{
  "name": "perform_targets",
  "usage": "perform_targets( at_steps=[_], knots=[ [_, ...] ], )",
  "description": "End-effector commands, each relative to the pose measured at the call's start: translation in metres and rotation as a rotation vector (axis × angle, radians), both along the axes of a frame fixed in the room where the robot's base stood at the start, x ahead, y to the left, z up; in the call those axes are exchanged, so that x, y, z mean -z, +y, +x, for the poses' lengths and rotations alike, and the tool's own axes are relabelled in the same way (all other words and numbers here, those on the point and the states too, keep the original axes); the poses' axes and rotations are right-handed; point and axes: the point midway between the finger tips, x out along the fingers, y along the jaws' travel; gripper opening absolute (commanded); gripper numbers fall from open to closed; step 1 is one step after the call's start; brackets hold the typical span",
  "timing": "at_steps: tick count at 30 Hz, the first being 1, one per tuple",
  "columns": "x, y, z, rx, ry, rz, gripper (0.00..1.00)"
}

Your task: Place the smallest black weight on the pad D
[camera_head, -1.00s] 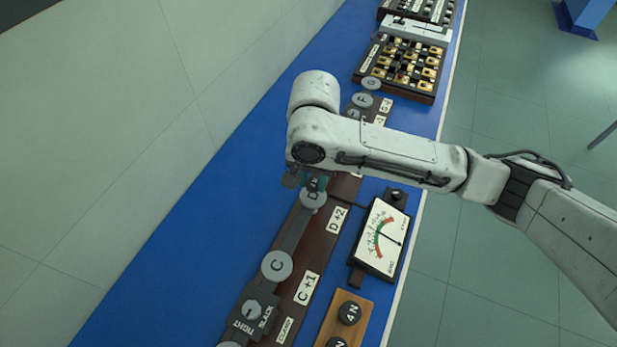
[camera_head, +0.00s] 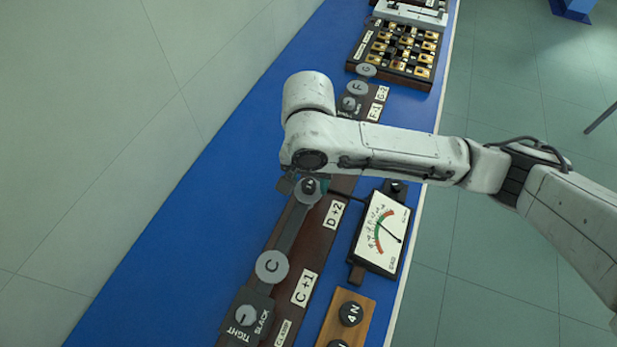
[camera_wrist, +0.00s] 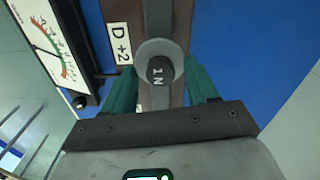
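The smallest black weight (camera_wrist: 160,71), marked 1N, stands on the round grey pad D (camera_wrist: 160,50) in the wrist view, beside the label D+2 (camera_wrist: 119,43). My gripper (camera_wrist: 161,66) has its two green fingers on either side of the weight, with a visible gap to it on each side, so it is open. In the head view, the weight (camera_head: 310,184) shows as a small dark shape on pad D (camera_head: 305,197), just under my arm's end. My fingers are mostly hidden there.
A dial meter (camera_head: 381,233) stands close to the right of pad D. Pad C (camera_head: 271,267) and a tight/slack knob (camera_head: 246,315) lie nearer. A wooden block (camera_head: 333,325) holds a 4N weight (camera_head: 351,313). Pad F (camera_head: 357,88) and a switch board (camera_head: 397,55) are farther back.

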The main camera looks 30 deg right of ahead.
Motion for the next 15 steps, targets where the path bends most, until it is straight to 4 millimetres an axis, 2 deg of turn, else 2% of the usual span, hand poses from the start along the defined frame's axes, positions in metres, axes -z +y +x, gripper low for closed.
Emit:
perform_targets(
  at_steps=[10,15],
  knots=[
    [-0.006,0.000,0.000,0.000,-0.001,0.001,0.58],
    [-0.032,0.001,0.001,-0.001,-0.003,0.003,0.58]
  ],
)
